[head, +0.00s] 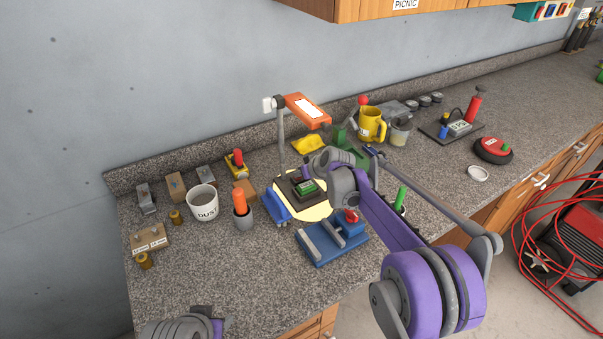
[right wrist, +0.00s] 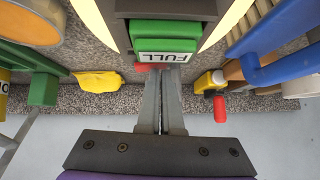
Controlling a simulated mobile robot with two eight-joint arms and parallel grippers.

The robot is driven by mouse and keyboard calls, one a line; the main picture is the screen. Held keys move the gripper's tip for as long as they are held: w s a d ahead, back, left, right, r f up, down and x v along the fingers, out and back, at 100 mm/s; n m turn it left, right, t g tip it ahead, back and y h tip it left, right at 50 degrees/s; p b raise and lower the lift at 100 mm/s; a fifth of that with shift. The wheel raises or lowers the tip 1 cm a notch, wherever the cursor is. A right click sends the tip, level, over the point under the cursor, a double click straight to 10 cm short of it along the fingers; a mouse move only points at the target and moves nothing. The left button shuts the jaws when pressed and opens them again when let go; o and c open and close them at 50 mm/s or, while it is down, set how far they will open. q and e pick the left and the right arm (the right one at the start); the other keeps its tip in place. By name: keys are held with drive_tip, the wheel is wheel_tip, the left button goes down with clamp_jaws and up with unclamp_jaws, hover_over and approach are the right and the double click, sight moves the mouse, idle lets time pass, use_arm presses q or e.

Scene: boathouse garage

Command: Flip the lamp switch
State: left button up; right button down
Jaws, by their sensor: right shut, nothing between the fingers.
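The desk lamp has an orange head (head: 308,111) with a pale panel, on a thin grey post that rises from a dark base. On the base sits a green switch (head: 307,187); the right wrist view shows its face marked FULL (right wrist: 166,57), with a bit of red at its edge. A pale yellow disc (head: 316,211) surrounds the base. My right gripper (right wrist: 164,75) is shut and empty, its fingertips right at the switch; I cannot tell whether they touch. In the head view my right wrist partly hides the lamp base.
A blue vise-like tool (head: 325,250) stands in front of the base. A yellow mug (head: 371,125) stands behind right. Bare counter lies at the front left.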

drive_tip(key=shift+s, duration=0.15)
drive_tip(key=shift+d+f, duration=0.1)
use_arm(q)
drive_tip(key=shift+a+r, duration=0.1)
drive_tip(key=shift+r, duration=0.15)
use_arm(e)
drive_tip(key=shift+w+d, duration=0.35)
drive_tip(key=shift+d, duration=0.1)
use_arm(q)
drive_tip(key=shift+w, duration=0.2)
use_arm(e)
drive_tip(key=shift+w+d, duration=0.25)
drive_tip(key=shift+s+r, duration=0.1)
drive_tip(key=shift+r, duration=0.1)
